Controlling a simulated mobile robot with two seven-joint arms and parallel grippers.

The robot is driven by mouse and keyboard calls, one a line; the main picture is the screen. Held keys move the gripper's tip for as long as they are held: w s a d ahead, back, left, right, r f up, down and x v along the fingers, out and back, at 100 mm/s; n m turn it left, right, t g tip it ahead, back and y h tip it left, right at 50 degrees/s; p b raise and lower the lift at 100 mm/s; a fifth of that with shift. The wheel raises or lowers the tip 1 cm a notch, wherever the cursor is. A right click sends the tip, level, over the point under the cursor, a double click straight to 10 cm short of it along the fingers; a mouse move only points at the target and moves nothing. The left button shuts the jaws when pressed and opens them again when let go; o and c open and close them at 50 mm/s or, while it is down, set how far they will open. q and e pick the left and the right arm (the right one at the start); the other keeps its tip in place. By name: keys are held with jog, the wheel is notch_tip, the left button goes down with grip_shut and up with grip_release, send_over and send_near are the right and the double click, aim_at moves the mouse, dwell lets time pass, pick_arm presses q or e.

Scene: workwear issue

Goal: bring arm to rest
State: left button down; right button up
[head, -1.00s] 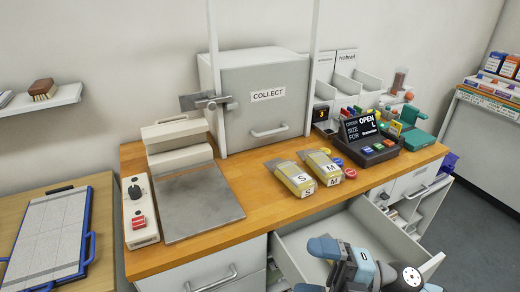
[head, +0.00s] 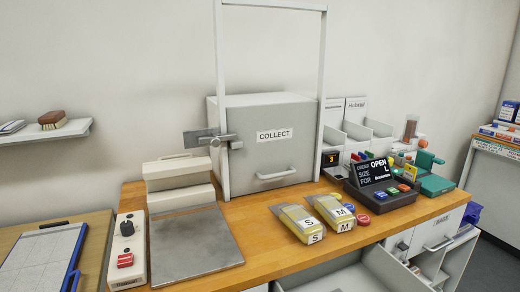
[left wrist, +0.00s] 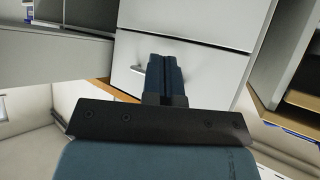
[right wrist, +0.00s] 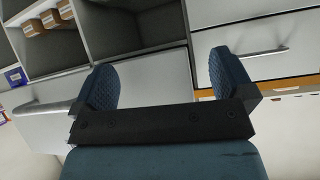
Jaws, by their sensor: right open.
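My right gripper (right wrist: 160,82) is open and empty in the right wrist view. Its two blue pads stand wide apart in front of grey drawers and open shelf compartments. My left gripper (left wrist: 164,72) shows in the left wrist view with its two blue fingers together and nothing seen between them. It points at a white cabinet front (left wrist: 205,62). Neither gripper is in the head view now.
The wooden counter (head: 270,236) holds a COLLECT box (head: 272,150), a press with a metal plate (head: 192,248), two yellow packets marked S (head: 298,222) and M (head: 333,212), and an order display (head: 380,184). An open drawer (head: 345,277) juts out below the counter front.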

notch_tip(320, 180, up, 16)
jog(key=s+d+p, duration=0.1)
jog(key=p, duration=1.7)
jog(key=shift+s+d+p, duration=0.15)
jog(key=shift+s+p, duration=0.05)
jog(key=shift+p, duration=0.2)
